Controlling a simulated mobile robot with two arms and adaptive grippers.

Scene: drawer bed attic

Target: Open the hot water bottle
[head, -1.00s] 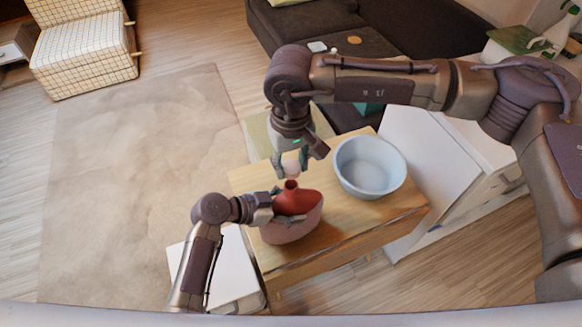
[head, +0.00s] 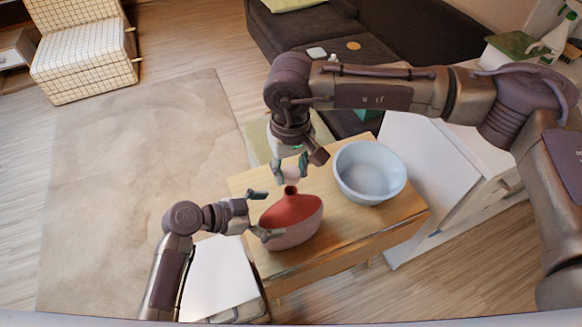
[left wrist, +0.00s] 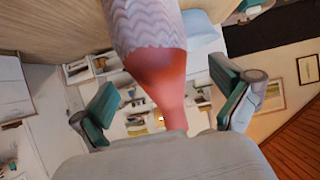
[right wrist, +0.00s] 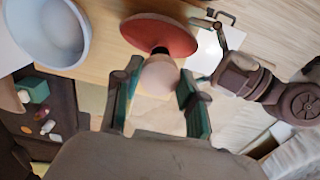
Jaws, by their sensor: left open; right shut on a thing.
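The hot water bottle (head: 291,222) stands on the wooden table, red on top with a pale pink lower part and a narrow neck pointing up. Its red neck part and patterned cover show in the left wrist view (left wrist: 155,72). My right gripper (head: 291,170) is above the neck, shut on a pale pink stopper (right wrist: 160,75). The dark neck opening appears beyond the stopper in the right wrist view; a gap seems to separate them. My left gripper (head: 262,214) is open at the bottle's left side, one fingertip close to it; contact is unclear.
A light blue basin (head: 369,171) stands on the wooden table (head: 345,232), right of the bottle. A white cabinet (head: 430,165) is to the right and a dark sofa (head: 385,60) behind. A white surface (head: 218,275) lies below my left arm.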

